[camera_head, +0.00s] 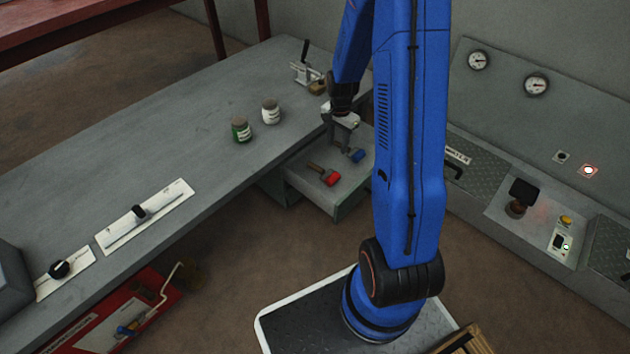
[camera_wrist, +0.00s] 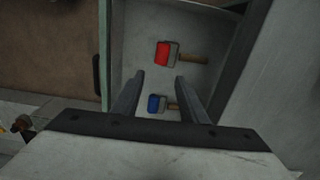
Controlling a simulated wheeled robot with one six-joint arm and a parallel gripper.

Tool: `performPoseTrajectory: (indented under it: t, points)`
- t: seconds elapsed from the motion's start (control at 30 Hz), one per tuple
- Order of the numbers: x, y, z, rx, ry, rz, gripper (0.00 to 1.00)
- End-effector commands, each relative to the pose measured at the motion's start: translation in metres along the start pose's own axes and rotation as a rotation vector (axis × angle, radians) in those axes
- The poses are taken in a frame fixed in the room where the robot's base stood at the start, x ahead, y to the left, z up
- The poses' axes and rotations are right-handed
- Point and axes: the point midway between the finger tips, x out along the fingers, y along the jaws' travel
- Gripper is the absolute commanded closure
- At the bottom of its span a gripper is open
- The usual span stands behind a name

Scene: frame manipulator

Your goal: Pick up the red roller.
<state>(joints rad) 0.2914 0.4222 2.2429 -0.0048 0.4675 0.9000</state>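The red roller (camera_head: 332,178) lies in an open drawer (camera_head: 312,196), its brownish handle pointing up and left in the head view. In the wrist view the red roller (camera_wrist: 163,54) lies beyond my fingertips, with its wooden handle to the right. A blue roller (camera_head: 358,155) lies beside it in the same drawer. In the wrist view the blue roller (camera_wrist: 155,103) shows between my fingers. My gripper (camera_wrist: 159,78) is open, with its two fingers apart and nothing held. In the head view my gripper (camera_head: 340,140) is over the drawer, near the blue roller.
A green jar (camera_head: 241,130) and a white jar (camera_head: 270,112) stand on the grey workbench (camera_head: 180,140) beside the drawer. A small clamp-like device (camera_head: 303,70) stands at its far end. A control panel (camera_head: 540,220) is at the right.

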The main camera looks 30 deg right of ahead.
Motion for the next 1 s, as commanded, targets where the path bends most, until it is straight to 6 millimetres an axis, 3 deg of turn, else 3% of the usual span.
performPoseTrajectory:
  t: [0.33,1.0]
  points:
    - [0.034,0.001,-0.005,0.036,-0.009,0.012,0.61]
    - [0.129,0.001,-0.005,0.036,-0.008,0.011,0.61]
